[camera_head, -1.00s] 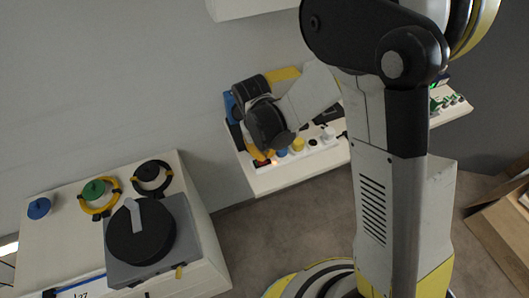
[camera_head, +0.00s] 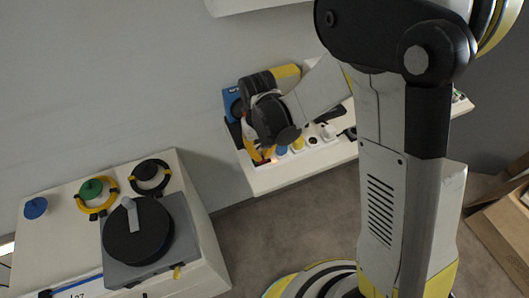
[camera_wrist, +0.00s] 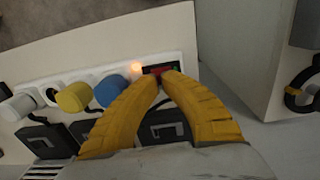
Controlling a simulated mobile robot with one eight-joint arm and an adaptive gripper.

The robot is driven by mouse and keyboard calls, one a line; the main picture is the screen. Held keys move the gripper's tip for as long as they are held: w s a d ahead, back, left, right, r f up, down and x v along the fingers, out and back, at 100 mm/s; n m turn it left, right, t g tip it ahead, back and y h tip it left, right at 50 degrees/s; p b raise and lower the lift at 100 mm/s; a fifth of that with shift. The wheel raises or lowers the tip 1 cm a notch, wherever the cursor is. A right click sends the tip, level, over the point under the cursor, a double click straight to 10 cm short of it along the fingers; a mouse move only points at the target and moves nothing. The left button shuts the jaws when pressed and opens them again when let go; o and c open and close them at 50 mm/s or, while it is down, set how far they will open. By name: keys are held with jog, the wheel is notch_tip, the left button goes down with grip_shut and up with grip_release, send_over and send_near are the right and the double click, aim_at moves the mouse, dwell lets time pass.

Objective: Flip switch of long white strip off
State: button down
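The long white strip (camera_wrist: 65,92) runs along the shelf in the wrist view, with white, yellow and blue plugs in it. Its right end has a dark switch (camera_wrist: 158,69) with red and green showing, beside a glowing orange light (camera_wrist: 137,66). My gripper (camera_wrist: 164,75) has its yellow fingertips together at the switch, partly covering it. No object shows between them, and I cannot tell whether they touch it. In the head view the strip (camera_head: 312,143) is partly behind my wrist, and my gripper (camera_head: 254,151) is mostly hidden.
Black adapters (camera_wrist: 47,137) lie along the strip, close to my fingers. A white cabinet (camera_wrist: 244,50) stands to the right in the wrist view.

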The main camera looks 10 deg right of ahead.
jog(key=shift+a+r, duration=0.1)
jog(key=shift+r, duration=0.05)
notch_tip(320, 180, up, 14)
jog(key=a+p, duration=0.1)
jog(key=p, duration=0.5)
jog(key=shift+s+a, duration=0.25)
jog(key=shift+a, duration=0.1)
jog(key=shift+d+f, duration=0.1)
jog(key=shift+f, duration=0.1)
